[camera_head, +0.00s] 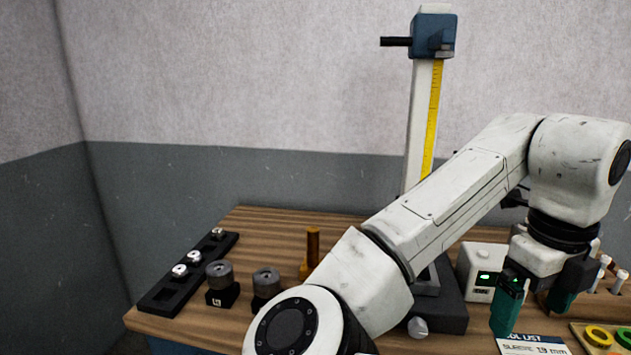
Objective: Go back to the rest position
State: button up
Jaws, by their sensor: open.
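My gripper (535,304) is at the right of the view, pointing down over the right part of the wooden workbench (215,328). Its two green fingers are apart with nothing seen between them. My white arm reaches across the middle of the view and hides part of the bench. I cannot tell the exact height of the fingertips above the bench.
A tall height gauge (424,125) stands behind my arm. A black rack (188,272), grey cylinders on black blocks (220,275) and a brown-orange part (312,245) stand left. Yellow and green rings (598,336) lie right.

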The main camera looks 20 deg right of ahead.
jog(key=d+f+n+t+h, duration=0.1)
jog(key=d+f+n+h, duration=0.55)
jog(key=n, duration=0.35)
notch_tip(320, 180, down, 10)
jog(key=w+a+n+t, duration=0.1)
jog(key=n+t, duration=0.1)
jog(key=n, duration=1)
jog(key=s+a+f+n+g+y, duration=0.1)
jog(key=s+a+f+n+y, duration=0.2)
jog(key=s+a+f+n, duration=0.4)
jog(key=s+a+f+n+g+y, duration=0.1)
jog(key=s+a+f+n+y, duration=0.3)
jog(key=s+a+f+n, duration=0.4)
jog(key=a+f, duration=0.3)
jog(key=f, duration=0.3)
jog(key=shift+a, duration=0.3)
jog(key=shift+c, duration=0.3)
